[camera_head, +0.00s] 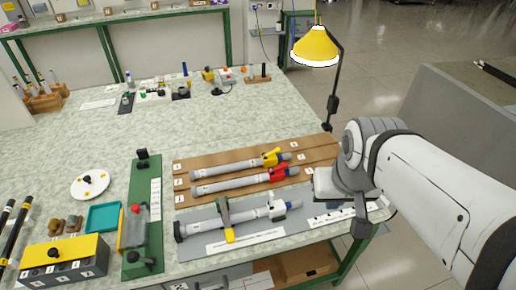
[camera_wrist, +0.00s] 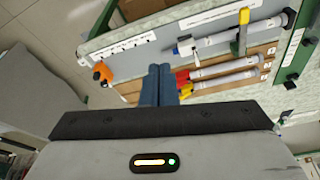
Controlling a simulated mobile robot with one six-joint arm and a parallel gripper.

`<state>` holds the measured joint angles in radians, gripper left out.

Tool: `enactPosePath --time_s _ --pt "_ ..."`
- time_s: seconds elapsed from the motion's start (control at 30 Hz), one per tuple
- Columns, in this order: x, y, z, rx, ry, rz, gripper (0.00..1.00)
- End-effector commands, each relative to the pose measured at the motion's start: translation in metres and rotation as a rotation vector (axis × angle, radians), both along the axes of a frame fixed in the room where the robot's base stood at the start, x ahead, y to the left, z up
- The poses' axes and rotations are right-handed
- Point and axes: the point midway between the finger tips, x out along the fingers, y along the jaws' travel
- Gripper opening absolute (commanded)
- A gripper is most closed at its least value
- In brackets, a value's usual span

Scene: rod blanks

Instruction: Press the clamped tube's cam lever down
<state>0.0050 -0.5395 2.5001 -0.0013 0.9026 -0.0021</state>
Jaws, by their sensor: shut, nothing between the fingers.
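The clamped tube (camera_head: 205,230) is light grey with a dark end cap and lies on a grey mat at the bench's front. A clamp with a yellow bar (camera_head: 229,234) crosses over it. In the wrist view, the tube (camera_wrist: 220,39) and collar (camera_wrist: 186,48) lie beyond my fingers. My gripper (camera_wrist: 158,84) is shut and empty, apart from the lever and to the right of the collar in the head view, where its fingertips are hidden.
Two more tubes, with a yellow collar (camera_head: 271,159) and a red collar (camera_head: 278,174), lie on a wooden rack just behind. A green fixture (camera_head: 143,190) stands left. An orange-topped part (camera_wrist: 103,73) sits near the mat's other end. A yellow lamp (camera_head: 315,45) stands behind.

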Motion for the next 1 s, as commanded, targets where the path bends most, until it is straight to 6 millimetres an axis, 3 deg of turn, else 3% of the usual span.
enactPosePath --time_s 0.27,0.37,0.47,0.67,0.8,1.0 --pt "0.009 0.005 -0.006 -0.033 0.036 0.078 0.00" --pt "0.025 0.009 -0.014 -0.097 0.098 0.215 0.00" --pt "0.050 0.027 -0.028 -0.193 0.184 0.424 0.00" --pt "0.103 0.081 -0.063 -0.427 0.369 0.881 0.00" --pt "0.134 0.132 -0.095 -0.601 0.492 1.178 0.00" --pt "0.159 0.204 -0.136 -0.825 0.638 1.499 0.00"
